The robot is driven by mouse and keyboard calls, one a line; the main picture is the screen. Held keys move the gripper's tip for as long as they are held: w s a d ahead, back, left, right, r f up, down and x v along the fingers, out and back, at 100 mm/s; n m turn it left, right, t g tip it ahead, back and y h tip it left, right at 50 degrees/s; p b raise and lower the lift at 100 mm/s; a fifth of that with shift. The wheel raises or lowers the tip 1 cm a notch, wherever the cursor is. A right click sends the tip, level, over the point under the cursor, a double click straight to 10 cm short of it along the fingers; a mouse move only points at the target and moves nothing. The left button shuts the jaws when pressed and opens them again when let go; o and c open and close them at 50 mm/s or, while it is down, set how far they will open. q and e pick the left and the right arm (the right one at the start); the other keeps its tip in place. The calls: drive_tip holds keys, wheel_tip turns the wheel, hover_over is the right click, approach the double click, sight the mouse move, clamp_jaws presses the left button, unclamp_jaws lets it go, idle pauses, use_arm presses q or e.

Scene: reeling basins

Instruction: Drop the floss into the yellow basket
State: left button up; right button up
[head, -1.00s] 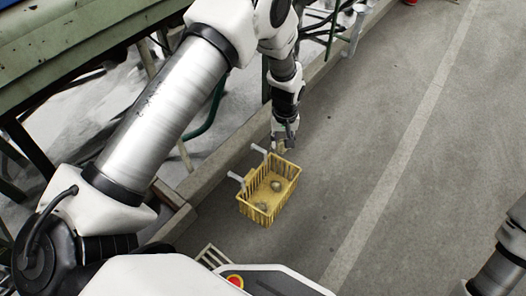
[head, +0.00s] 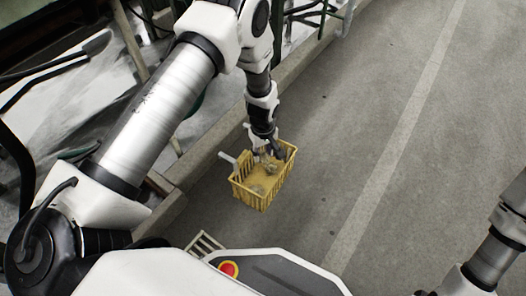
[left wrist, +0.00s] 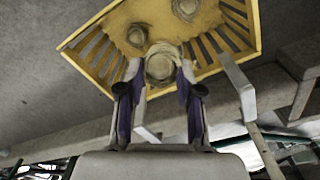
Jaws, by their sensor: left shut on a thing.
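The yellow basket (head: 247,197) stands on the floor in the head view, with slatted sides and light handles. My left gripper (head: 268,157) reaches down over its far part. In the left wrist view, my left gripper (left wrist: 160,78) is shut on a round, pale tan floss (left wrist: 160,66), one finger on each side. The held floss is over the basket's opening, near one wall. Two similar lumps lie in the basket, one lump (left wrist: 137,35) left of the held floss and another lump (left wrist: 185,9) beyond it. My right gripper is out of view.
A low concrete curb (head: 205,152) runs along the left of the basket, with green metal legs and pipes behind it. The grey floor (head: 340,150) to the right is clear, with a pale painted line (head: 395,140).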

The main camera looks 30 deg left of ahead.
use_arm(q)
drive_tip(key=shift+r, duration=0.1)
drive_tip(key=o, duration=0.8)
wheel_tip(320, 180, up, 12)
idle(0.6)
